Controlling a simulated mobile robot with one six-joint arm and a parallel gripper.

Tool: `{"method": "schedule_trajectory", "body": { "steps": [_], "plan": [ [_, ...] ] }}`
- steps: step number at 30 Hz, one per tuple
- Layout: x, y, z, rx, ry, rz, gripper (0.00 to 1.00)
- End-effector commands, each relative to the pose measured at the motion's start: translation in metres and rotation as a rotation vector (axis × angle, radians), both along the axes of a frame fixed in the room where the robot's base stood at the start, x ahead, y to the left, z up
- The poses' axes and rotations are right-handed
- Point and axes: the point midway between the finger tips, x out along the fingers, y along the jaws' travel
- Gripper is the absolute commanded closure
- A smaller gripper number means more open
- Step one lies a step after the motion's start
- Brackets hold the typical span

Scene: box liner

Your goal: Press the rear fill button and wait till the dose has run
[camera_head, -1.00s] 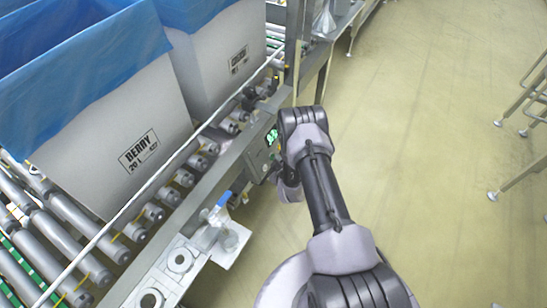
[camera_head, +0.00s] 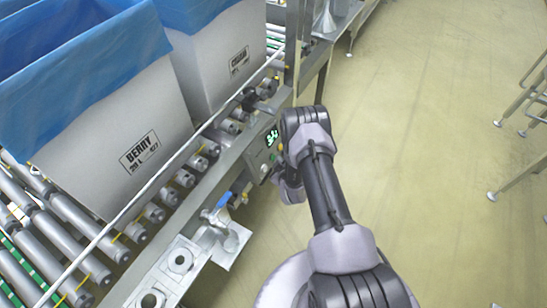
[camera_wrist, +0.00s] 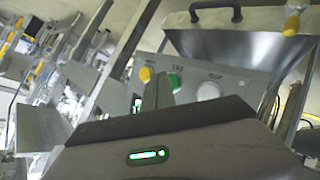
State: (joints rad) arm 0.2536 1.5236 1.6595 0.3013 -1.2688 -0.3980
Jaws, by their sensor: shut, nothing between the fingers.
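Two white cartons (camera_head: 115,140) (camera_head: 225,60) with blue liners stand on the roller conveyor (camera_head: 75,235). A blue-handled valve (camera_head: 219,203) sits below the box on the rail side. Floor (camera_head: 430,120) right of my arm is clear, with metal frame legs (camera_head: 520,160) at the far right.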

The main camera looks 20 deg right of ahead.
Motion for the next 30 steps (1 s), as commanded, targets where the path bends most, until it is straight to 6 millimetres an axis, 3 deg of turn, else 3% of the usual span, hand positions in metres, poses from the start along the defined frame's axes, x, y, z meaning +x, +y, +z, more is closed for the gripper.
{"method": "schedule_trajectory", "body": {
  "steps": [13,30],
  "plan": [
    [-0.008,-0.006,0.004,0.0,0.001,0.0,1.0],
    [-0.043,-0.033,0.02,0.001,0.0,-0.001,1.0]
  ]
}}
